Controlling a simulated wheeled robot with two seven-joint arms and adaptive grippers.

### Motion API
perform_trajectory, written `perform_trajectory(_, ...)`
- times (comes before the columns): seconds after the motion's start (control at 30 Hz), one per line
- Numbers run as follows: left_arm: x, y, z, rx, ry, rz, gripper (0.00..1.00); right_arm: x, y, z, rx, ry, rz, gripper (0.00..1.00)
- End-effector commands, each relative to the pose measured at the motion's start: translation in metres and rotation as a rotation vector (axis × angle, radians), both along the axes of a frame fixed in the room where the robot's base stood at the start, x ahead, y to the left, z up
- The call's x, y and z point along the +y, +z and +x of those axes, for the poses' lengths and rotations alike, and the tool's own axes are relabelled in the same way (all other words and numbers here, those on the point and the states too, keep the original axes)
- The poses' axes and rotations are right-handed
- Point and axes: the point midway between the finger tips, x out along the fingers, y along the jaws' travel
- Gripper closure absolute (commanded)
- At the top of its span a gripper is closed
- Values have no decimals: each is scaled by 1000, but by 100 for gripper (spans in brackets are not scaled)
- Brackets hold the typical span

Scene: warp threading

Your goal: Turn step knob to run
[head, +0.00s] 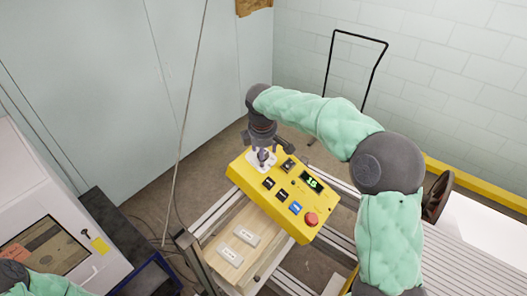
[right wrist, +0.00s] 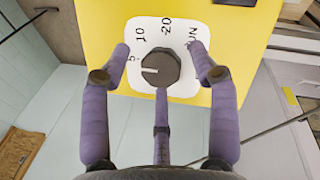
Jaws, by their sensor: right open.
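The step knob (right wrist: 156,71) is a dark round knob on a white dial plate (right wrist: 187,82) of a yellow control box (head: 243,179). Its white pointer line points left in the right wrist view, toward a partly hidden mark that looks like 5. The marks 10 and 20 run round the top, and the RUN label is partly covered by a finger at the upper right. My right gripper (head: 262,152) is over the plate. Its purple fingers (right wrist: 160,72) are open, spread on both sides of the knob, with a third finger below it. My left gripper is out of view.
The box has a green display (head: 312,183) reading 15, a red button (head: 311,219), a blue button (head: 295,208) and black switches. A wooden board (head: 225,268) with two white blocks lies below. A white machine (head: 45,215) stands left; my left arm is at the lower left.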

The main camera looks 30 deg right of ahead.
Motion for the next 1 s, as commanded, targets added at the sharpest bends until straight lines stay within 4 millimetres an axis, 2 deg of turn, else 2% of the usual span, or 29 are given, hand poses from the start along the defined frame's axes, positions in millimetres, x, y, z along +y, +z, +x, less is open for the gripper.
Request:
perform_trajectory(0.13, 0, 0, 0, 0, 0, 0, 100, 0, 0, 0, 0, 0, 0, 39)
perform_trajectory(0.17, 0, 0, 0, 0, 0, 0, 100, 0, 0, 0, 0, 0, 0, 45)
perform_trajectory(0.33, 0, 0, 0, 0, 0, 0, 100, 0, 0, 0, 1, 0, 0, 93)
perform_trajectory(0.73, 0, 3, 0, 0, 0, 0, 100, -1, 0, -1, 11, -37, 12, 93)
perform_trajectory(1.0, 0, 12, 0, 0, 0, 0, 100, -2, 0, -1, 38, -188, 68, 93)
